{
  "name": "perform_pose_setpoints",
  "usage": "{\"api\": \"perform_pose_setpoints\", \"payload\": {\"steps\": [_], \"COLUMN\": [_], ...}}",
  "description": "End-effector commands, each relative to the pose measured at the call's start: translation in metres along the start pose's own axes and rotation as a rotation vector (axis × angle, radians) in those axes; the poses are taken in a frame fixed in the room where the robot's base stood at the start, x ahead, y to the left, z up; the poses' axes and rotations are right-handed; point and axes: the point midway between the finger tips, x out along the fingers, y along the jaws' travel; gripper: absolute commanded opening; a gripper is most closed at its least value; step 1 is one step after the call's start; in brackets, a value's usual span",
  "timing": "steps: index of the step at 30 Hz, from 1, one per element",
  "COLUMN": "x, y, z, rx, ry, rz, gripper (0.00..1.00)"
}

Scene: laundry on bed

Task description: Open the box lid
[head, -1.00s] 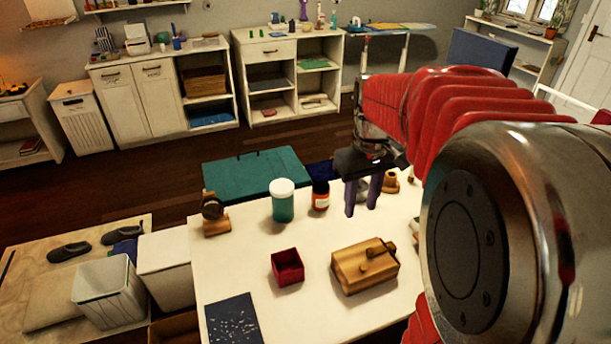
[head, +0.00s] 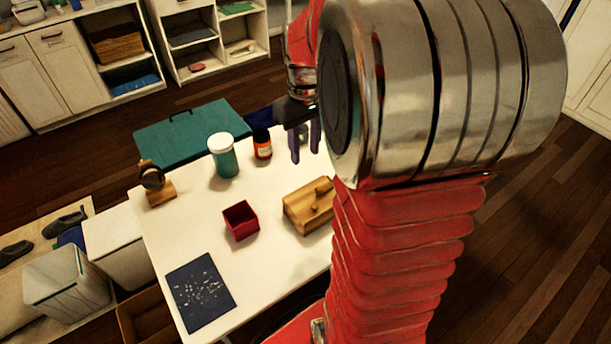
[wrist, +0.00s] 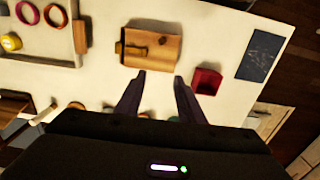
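A wooden box (head: 308,207) with a closed lid stands on the white table; my arm hides its right end in the head view. In the wrist view the whole wooden box (wrist: 152,47) shows, with a darker wooden latch piece and a small knob on it. My gripper (head: 305,158) is above the table, behind the box as the head view sees it. In the wrist view my gripper (wrist: 159,76) has its two dark fingers apart with nothing between them. The fingertips appear just short of the box's edge in that view, apart from it.
A red open box (head: 240,220) stands beside the wooden box. A dark speckled mat (head: 199,293), a green jar (head: 223,158), an orange-labelled bottle (head: 262,146) and a watch stand (head: 155,184) are on the table. A tray (wrist: 45,49) holds rings.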

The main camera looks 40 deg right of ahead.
Motion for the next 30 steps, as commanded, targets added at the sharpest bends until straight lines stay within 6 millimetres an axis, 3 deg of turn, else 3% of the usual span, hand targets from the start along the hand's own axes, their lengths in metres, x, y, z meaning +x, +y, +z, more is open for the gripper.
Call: {"api": "perform_pose_setpoints", "payload": {"steps": [18, 30], "x": [0.092, 0.104], "y": [0.001, 0.001], "z": [0.001, 0.0], "rx": [0.002, 0.003], "ry": [-0.001, 0.002], "rz": [0.0, 0.001], "gripper": [0.35, 0.35]}}
